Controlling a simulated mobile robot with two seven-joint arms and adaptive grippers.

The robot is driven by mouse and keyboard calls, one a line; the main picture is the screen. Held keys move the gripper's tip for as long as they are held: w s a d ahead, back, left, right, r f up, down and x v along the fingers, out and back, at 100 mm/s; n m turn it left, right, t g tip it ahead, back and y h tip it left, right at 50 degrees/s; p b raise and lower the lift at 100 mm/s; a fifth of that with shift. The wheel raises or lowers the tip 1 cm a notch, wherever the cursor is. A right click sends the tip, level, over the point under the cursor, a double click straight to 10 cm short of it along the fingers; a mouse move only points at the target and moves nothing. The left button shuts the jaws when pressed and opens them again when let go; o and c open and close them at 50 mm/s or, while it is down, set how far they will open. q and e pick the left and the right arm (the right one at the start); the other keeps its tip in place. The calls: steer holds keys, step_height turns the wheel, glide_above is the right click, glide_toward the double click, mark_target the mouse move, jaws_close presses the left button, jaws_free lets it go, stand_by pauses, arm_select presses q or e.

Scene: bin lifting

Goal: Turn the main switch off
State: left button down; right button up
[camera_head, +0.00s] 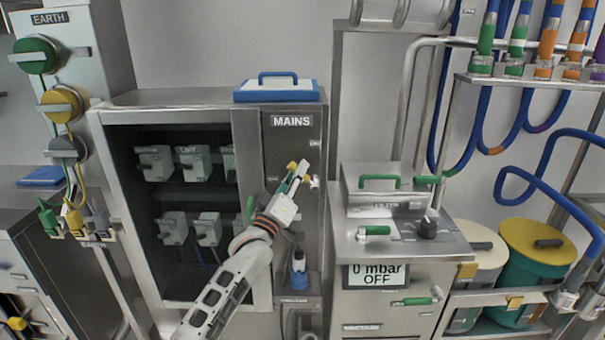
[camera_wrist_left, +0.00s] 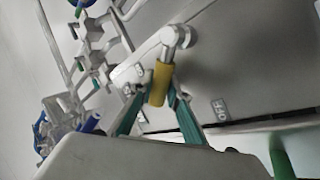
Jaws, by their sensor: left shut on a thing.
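The mains cabinet panel (camera_head: 314,140) carries the label MAINS near the middle of the head view. My left gripper (camera_head: 297,172) is at this panel, below the label, and covers most of the switch. In the left wrist view, the main switch has a grey lever and a yellow handle (camera_wrist_left: 161,84). The teal fingers of my left gripper (camera_wrist_left: 159,100) are on either side of the yellow handle and shut on it. A small label (camera_wrist_left: 219,109), seen turned and apparently reading OFF, is on the panel beside it. My right gripper is not in view.
A cabinet with grey breakers (camera_head: 156,162) stands left of the panel. A blue-and-white box (camera_head: 276,91) lies on top. A unit with a display (camera_head: 376,274) reading 0 mbar OFF stands right.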

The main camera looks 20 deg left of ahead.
arm_select(q)
steer(key=n+y, duration=0.1)
steer(key=f+n+t+y+b, duration=0.1)
steer(key=shift+a+f+n, duration=0.25)
steer(key=shift+a+n, duration=0.15)
steer(key=f+n+y+b, duration=0.1)
steer(key=n+y, duration=0.2)
steer(key=n, duration=0.1)
steer(key=a+f+n+y+b, duration=0.1)
steer(key=n+y+b, duration=0.1)
steer(key=n+y, duration=0.1)
steer(key=f+n+y+b, duration=0.1)
steer(key=n+y, duration=0.1)
steer(key=n, duration=0.3)
steer(key=shift+s+a+f+n+t+y+b, duration=0.2)
steer(key=shift+s+f+n+t+y+b, duration=0.1)
steer(key=shift+n+y+b, duration=0.1)
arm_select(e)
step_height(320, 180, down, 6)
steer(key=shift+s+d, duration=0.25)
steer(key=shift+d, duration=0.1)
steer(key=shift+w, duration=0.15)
arm_select(q)
steer(key=c, duration=2.2)
jaws_free()
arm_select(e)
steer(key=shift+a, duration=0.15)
